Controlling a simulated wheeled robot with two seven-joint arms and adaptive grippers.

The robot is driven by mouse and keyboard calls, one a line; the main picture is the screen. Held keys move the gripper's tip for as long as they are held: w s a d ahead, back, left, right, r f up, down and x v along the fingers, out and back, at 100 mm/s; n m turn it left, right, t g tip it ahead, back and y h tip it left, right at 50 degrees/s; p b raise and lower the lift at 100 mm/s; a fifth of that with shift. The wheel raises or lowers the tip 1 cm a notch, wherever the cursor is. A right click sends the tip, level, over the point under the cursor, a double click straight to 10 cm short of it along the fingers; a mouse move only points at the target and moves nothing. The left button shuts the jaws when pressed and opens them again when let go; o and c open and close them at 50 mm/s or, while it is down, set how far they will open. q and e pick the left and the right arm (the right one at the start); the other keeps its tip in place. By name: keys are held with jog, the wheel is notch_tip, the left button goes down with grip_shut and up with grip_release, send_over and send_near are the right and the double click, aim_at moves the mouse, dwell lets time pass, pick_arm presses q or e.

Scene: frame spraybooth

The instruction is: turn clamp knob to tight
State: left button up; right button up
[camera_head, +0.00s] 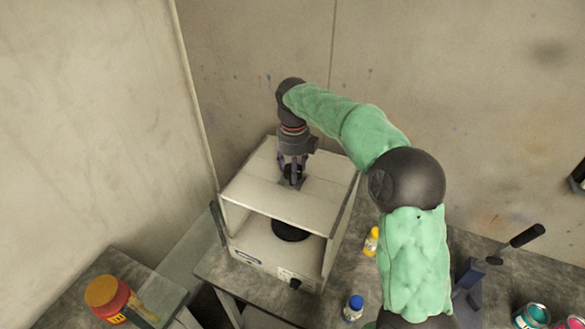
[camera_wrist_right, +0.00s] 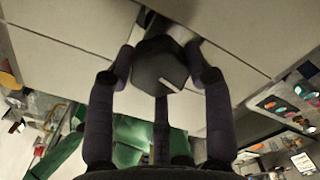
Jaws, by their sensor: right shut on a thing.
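The clamp knob (camera_wrist_right: 160,72) is a dark, faceted knob with a short white line on its face. It fills the space between my fingers in the right wrist view. In the head view the knob (camera_head: 292,176) shows as a dark spot on the top of a pale, open-fronted box (camera_head: 250,196). My right gripper (camera_head: 293,172) points down from above and is shut on the knob; its dark fingers (camera_wrist_right: 161,58) lie on both sides of it. The fingers partly hide the knob in the head view. My left gripper is not in view.
The box has a black round disc (camera_head: 290,229) inside and a small dark knob (camera_head: 295,284) on its lower front. A yellow bottle (camera_head: 371,241) and a blue-capped bottle (camera_head: 353,308) stand to its right. A red jar (camera_head: 112,299) is at lower left. Walls rise behind and left.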

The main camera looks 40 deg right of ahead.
jog(key=o, duration=1.1)
jog(key=shift+s+f, duration=0.15)
jog(key=shift+s, duration=0.15)
jog(key=shift+o, duration=0.2)
jog(key=shift+d, duration=0.1)
jog(key=shift+w, duration=0.1)
jog(key=shift+r, duration=0.5)
notch_tip(320, 180, up, 11)
